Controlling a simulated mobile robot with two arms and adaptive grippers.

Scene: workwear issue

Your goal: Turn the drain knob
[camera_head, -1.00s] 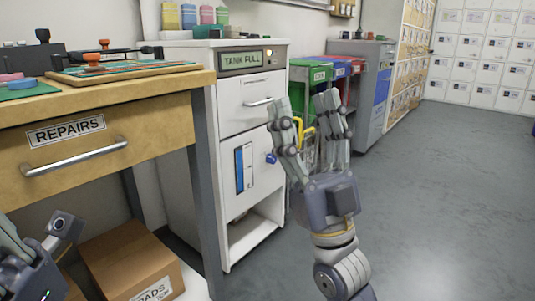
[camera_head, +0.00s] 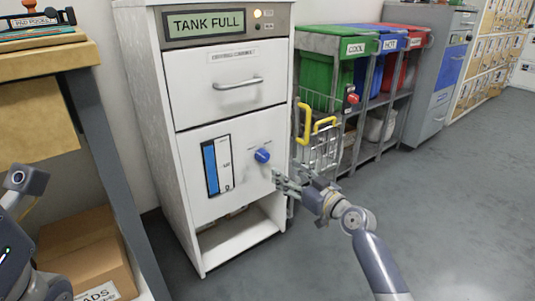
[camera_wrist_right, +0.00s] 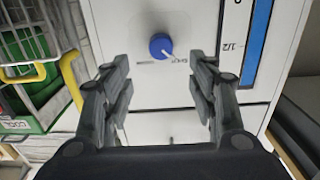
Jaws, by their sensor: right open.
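The blue drain knob (camera_head: 262,155) sits on the front of the white cabinet (camera_head: 276,118), right of a blue level gauge (camera_head: 217,165). My left gripper is not clearly seen; only part of my left arm shows at the lower left.
A drawer with a metal handle (camera_head: 238,83) is above the knob. A wire basket with yellow handles (camera_head: 318,140) and a rack with green (camera_head: 322,72), blue and red bins stand to the right. A wooden workbench (camera_head: 45,62) and cardboard box (camera_head: 85,255) are at left. Open floor lies right.

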